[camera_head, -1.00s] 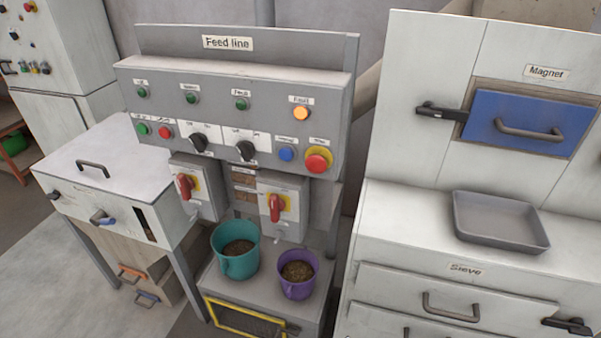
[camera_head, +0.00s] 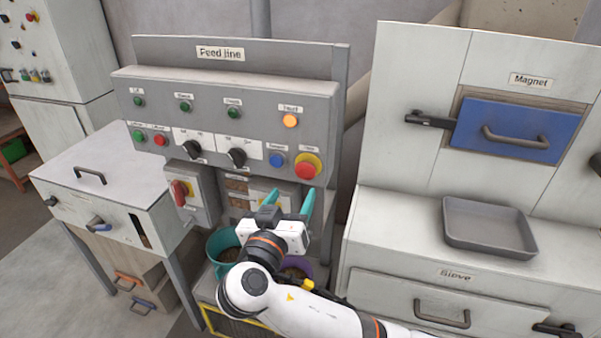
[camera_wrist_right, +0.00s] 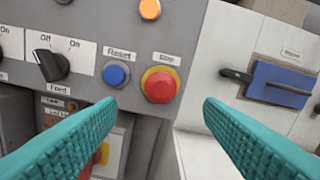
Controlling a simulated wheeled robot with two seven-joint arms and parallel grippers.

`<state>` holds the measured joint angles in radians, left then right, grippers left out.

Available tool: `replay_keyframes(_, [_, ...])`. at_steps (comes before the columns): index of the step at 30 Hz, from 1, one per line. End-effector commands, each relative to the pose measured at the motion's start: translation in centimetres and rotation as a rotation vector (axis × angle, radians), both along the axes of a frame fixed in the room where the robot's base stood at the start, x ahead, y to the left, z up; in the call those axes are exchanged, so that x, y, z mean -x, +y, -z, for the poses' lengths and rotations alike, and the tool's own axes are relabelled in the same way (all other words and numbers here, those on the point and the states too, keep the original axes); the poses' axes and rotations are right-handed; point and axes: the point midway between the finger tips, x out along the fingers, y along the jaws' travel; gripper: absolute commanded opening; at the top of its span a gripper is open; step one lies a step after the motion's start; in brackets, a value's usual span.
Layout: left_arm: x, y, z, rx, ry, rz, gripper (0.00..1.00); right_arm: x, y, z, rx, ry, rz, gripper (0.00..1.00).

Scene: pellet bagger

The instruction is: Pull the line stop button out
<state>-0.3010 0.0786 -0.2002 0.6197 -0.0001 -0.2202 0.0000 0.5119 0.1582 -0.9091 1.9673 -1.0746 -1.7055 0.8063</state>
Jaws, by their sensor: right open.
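The line stop button is a red mushroom button (camera_head: 306,168) on a yellow ring, at the lower right of the grey Feed line panel (camera_head: 218,92). In the right wrist view the red button (camera_wrist_right: 159,87) sits ahead, just above the gap between the fingertips. My right gripper (camera_head: 289,198) is open and empty, with teal fingers pointing at the panel, below the button and apart from it. The wrist view shows both teal fingers (camera_wrist_right: 160,103) spread wide. My left gripper is not in view.
A blue Reset button (camera_head: 277,159) is left of the red one, with an orange lit lamp (camera_head: 290,121) above. Black selector knobs (camera_head: 237,157) are further left. My arm partly hides a teal bucket (camera_head: 220,243) and a purple one. A white Sieve cabinet (camera_head: 390,230) stands right.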

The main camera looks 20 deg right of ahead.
Motion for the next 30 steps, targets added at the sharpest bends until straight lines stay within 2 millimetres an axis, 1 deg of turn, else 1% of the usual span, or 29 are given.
replay_keyframes(1, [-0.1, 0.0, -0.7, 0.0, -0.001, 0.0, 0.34, -0.9, -0.8, -0.4, 0.006, 0.0, 0.004, 0.62])
replay_keyframes(3, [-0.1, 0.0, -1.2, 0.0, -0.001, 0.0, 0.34, -2.2, -1.6, -0.4, 0.006, 0.0, 0.003, 0.62])
replay_keyframes(6, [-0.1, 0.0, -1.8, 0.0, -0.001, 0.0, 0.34, -3.7, -2.6, -0.3, 0.005, 0.002, 0.004, 0.62])
replay_keyframes(10, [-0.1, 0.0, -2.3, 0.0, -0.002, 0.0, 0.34, -5.2, -3.6, -0.2, 0.005, 0.002, 0.001, 0.62])
replay_keyframes(15, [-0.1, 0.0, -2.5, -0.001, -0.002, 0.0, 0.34, -6.2, -4.2, -0.1, 0.002, 0.002, 0.0, 0.62])
replay_keyframes(24, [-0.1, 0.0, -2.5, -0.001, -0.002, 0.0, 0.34, -6.3, -4.3, 0.1, 0.0, 0.003, -0.001, 0.62])
replay_keyframes(29, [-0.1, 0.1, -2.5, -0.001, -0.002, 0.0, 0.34, -6.3, -4.3, 0.1, 0.0, 0.003, -0.001, 0.35])
replay_keyframes(30, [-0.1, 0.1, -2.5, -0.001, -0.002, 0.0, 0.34, -6.3, -4.3, 0.1, 0.0, 0.003, -0.001, 0.29])
